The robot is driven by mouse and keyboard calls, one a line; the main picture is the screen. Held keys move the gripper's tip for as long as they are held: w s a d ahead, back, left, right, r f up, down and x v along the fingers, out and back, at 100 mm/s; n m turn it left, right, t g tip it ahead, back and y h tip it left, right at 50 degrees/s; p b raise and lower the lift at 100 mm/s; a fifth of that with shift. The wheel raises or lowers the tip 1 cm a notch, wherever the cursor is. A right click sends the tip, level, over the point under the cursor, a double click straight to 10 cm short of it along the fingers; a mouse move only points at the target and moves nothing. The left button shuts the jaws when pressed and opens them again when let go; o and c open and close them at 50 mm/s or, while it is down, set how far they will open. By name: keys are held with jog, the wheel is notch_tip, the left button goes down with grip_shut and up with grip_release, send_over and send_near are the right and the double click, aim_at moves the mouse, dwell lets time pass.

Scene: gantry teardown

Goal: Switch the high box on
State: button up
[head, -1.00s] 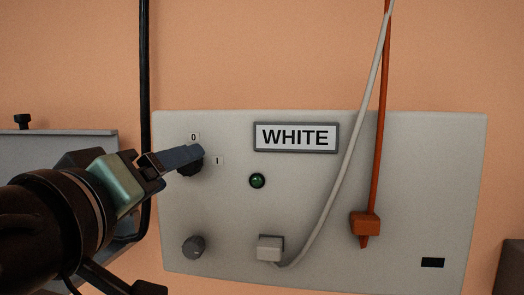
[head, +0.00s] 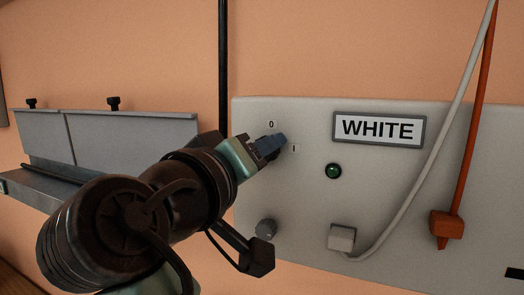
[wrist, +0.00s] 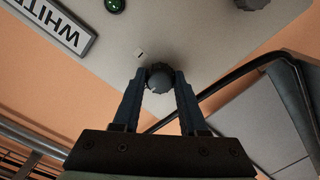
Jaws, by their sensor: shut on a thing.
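A pale grey box (head: 300,223) with a WHITE label (head: 378,129) is on the orange wall. Its rotary knob, by the marks 0 (head: 271,124) and 1 (head: 294,148), is mostly hidden behind my fingers in the head view. In the wrist view the dark round knob (wrist: 158,82) sits between my two fingers. My gripper (head: 274,146) is shut on this knob. A round green lamp (head: 333,171) right of the knob looks dark. The knob's pointer direction cannot be made out.
A second, smaller knob (head: 266,229) is below. A white plug (head: 341,237) with a pale cable and an orange plug (head: 446,225) with an orange cable are on the box. A black vertical pipe (head: 223,70) and a grey tray (head: 130,130) are to the left.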

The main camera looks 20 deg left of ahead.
jog(key=shift+f+m, duration=0.1)
jog(key=shift+m, duration=0.2)
grip_shut()
jog(key=shift+m+b, duration=4.6)
jog(key=shift+m, duration=4.1)
jog(key=o, duration=1.1)
grip_release()
